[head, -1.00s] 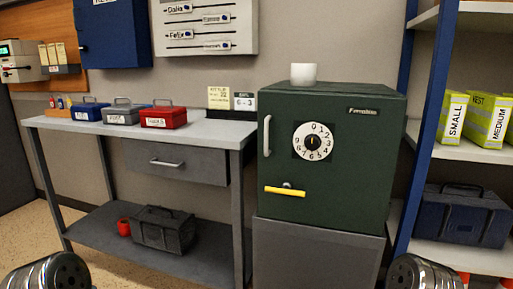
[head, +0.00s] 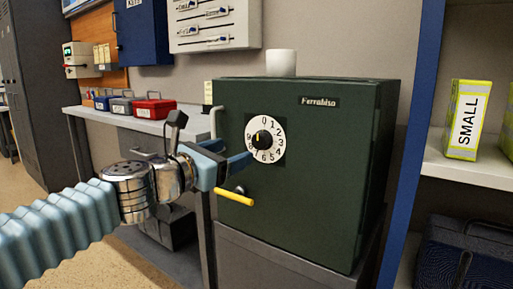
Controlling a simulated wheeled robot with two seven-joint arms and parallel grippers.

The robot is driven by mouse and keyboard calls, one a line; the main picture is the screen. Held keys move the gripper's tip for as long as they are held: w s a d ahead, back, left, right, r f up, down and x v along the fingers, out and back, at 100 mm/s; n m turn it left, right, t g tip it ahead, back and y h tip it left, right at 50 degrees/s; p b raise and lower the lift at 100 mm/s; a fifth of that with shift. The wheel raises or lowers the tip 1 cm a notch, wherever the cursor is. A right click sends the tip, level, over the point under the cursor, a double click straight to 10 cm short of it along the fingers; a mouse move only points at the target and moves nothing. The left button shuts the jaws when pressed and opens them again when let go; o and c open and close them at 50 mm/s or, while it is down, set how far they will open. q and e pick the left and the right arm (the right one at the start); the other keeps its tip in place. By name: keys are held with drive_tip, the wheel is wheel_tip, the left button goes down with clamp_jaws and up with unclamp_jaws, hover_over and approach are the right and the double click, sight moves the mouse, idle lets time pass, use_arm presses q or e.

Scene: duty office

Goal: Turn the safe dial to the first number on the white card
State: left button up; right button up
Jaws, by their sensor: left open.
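The green safe (head: 320,170) stands right of centre, its door facing me. Its white dial (head: 277,150) has numbers around the rim and a black centre knob (head: 262,139); the pale mark on the knob points roughly upward, near 0. My left gripper (head: 236,153) is open and empty. Its blue fingers are at the dial's lower left, and one fingertip overlaps the dial's edge in the picture; I cannot tell whether it touches. The white card is out of sight, behind the safe from here. My right gripper is not in view.
A white cup (head: 281,63) stands on top. A yellow card (head: 208,92) shows at the safe's left. A blue-posted shelf (head: 410,140) stands close on the right.

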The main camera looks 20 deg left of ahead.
sight(258, 142)
use_arm(q)
drive_tip(key=x, duration=1)
drive_tip(key=shift+w+f, duration=0.1)
drive_tip(key=c, duration=1.1)
drive_tip(key=shift+o, duration=0.2)
